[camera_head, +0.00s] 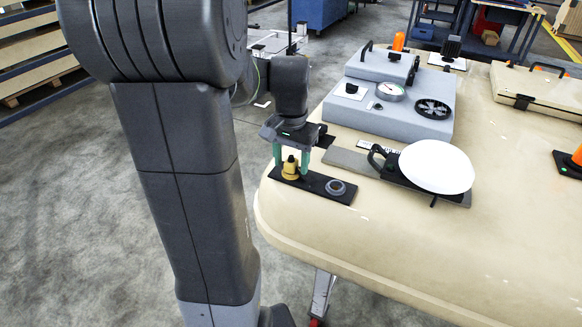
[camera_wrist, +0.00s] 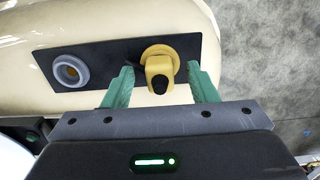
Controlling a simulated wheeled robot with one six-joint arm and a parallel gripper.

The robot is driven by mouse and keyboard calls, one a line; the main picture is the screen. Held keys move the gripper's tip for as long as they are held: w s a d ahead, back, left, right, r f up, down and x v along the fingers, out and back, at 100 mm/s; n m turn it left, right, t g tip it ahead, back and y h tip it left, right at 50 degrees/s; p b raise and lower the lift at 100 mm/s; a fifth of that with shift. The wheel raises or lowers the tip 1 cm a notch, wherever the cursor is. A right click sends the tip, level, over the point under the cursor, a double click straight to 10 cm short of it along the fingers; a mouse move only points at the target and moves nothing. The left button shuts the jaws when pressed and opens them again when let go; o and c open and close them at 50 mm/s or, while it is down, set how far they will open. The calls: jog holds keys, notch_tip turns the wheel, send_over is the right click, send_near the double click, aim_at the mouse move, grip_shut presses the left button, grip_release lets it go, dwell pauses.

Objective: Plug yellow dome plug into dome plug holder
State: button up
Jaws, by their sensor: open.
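The yellow dome plug (camera_head: 290,168) stands on the left part of a black plate at the near left corner of the cream trolley top. It also shows in the wrist view (camera_wrist: 160,70), with a dark tip facing the camera. The dome plug holder, a grey ring (camera_head: 336,187), sits on the right part of the same plate; in the wrist view the ring (camera_wrist: 70,71) is at the left. My gripper (camera_head: 291,174) is above the plug with its green fingers on either side. In the wrist view the open fingers (camera_wrist: 162,80) flank the plug with visible gaps.
A grey box with a gauge and a black wheel (camera_head: 400,95) stands behind the plate. A white disc (camera_head: 437,166) on a dark base is to the right. A beige case (camera_head: 540,90) lies at the far right. The cream top (camera_head: 400,240) in front is clear.

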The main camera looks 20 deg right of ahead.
aim_at(291, 161)
dwell(0.4)
grip_shut()
jog(key=shift+r+p, duration=2.9)
jog(key=shift+r, duration=0.15)
